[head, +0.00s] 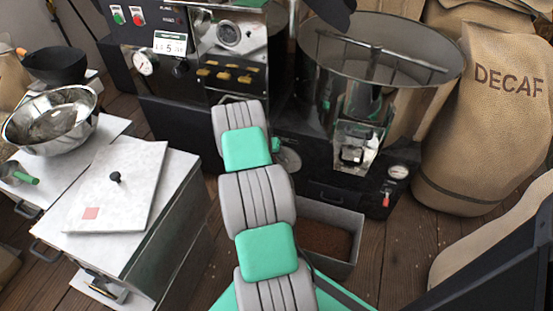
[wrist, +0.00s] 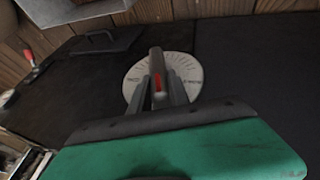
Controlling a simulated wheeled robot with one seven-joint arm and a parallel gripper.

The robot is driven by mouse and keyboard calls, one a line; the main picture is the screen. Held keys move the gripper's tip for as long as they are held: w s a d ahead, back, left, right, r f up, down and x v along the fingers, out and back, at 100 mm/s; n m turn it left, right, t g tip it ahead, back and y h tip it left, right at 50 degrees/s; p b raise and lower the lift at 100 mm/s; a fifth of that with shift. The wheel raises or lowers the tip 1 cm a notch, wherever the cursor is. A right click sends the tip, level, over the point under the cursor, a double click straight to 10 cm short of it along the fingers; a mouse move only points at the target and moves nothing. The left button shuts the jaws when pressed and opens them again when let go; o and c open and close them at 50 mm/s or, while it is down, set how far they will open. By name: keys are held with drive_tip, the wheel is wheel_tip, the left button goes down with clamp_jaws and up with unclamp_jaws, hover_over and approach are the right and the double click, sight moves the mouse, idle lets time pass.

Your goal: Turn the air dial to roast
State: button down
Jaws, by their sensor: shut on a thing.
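The air dial (wrist: 187,70) is a round, pale plate with tick marks around its rim and small lettering that is too blurred to read. Its grey bar-shaped knob (wrist: 156,60) carries a red mark and points roughly to the top of the wrist view. My gripper (wrist: 161,90) is shut on this knob, one finger on each side. In the head view a grey edge of the dial (head: 289,160) shows on the black machine front, to the right of my arm. My arm hides the gripper and most of the dial there.
A steel cooling hopper (head: 375,60) stands right of the arm, with a DECAF sack (head: 490,110) beyond it. A bin of dark grounds (head: 326,240) sits on the floor at right. A white cabinet with a lid (head: 120,185) and a metal bowl (head: 50,120) stand left.

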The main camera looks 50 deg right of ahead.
drive_tip(key=shift+w+a+f+g+h+b, duration=0.1)
drive_tip(key=shift+w+f+g+h+b, duration=0.3)
drive_tip(key=shift+g+b, duration=0.3)
drive_tip(key=shift+w+r+g, duration=0.1)
drive_tip(key=shift+w+g, duration=0.05)
drive_tip(key=shift+g, duration=0.15)
drive_tip(key=shift+n, duration=0.3)
drive_tip(key=c, duration=1.2)
unclamp_jaws()
drive_tip(key=shift+c, duration=0.2)
drive_tip(key=p+v, duration=0.2)
drive_tip(key=v, duration=0.6)
